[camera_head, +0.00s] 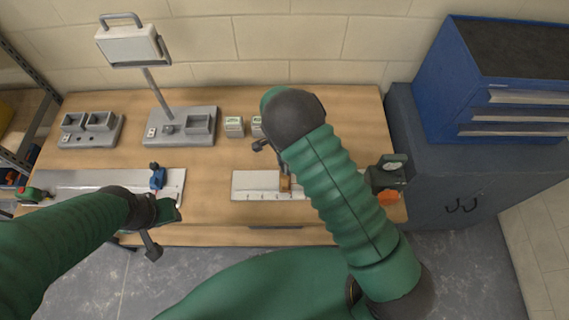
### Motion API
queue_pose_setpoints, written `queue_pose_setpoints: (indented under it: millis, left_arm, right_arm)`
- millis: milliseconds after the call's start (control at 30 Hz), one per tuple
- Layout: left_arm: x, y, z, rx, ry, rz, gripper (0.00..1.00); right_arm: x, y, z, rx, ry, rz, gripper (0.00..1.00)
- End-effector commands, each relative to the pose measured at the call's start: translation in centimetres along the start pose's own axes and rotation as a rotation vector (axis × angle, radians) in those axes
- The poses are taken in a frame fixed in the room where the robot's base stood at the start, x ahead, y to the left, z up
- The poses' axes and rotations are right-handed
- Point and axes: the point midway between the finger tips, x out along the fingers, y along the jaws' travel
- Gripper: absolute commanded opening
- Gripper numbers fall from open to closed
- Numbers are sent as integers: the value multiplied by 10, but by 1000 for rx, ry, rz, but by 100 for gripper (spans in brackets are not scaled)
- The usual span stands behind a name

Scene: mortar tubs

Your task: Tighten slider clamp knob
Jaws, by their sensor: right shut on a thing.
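An orange-brown slider clamp (285,184) sits on a white rail (250,186) with tick marks, near the front right of the bench. My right gripper (278,162) is at the top of this slider, below my dark wrist. It is shut on what seems to be the slider's knob, which is mostly hidden by the gripper and arm. A blue slider clamp (158,178) with a dark knob on top stands on a longer grey-white plate (90,183) at the left. My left gripper (152,246) hangs in front of the bench edge, away from both sliders; its jaws are unclear.
A lamp-like stand (180,127) and a grey double-bin block (90,130) stand at the back left. Small white boxes (234,127) stand mid-bench. A dark green device (388,172) is at the right end. A blue drawer cabinet (510,90) stands right of the wooden bench (210,200).

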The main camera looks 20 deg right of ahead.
Motion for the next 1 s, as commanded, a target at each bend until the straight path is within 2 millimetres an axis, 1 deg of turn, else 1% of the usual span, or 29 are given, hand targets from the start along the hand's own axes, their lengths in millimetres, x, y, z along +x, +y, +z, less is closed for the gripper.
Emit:
queue_pose_setpoints:
  millis: [300,333,467,733,833,933,1000]
  left_arm:
    - [0,0,0,0,0,0,36]
    - [0,0,0,0,0,0,36]
    - [0,0,0,0,0,0,36]
    - [0,0,0,0,0,0,36]
    - [2,0,0,0,0,0,36]
    - [6,0,2,0,0,0,36]
    - [11,0,3,0,0,0,36]
  right_arm:
    - [1,2,0,2,0,4,0]
    - [1,2,0,2,0,4,30]
    - [1,1,-1,1,1,2,47]
    - [0,0,-1,0,1,-1,48]
    - [-5,-1,-1,0,2,-3,48]
    - [-20,-1,-1,0,2,-5,48]
    - [-36,-2,0,-1,1,-7,48]
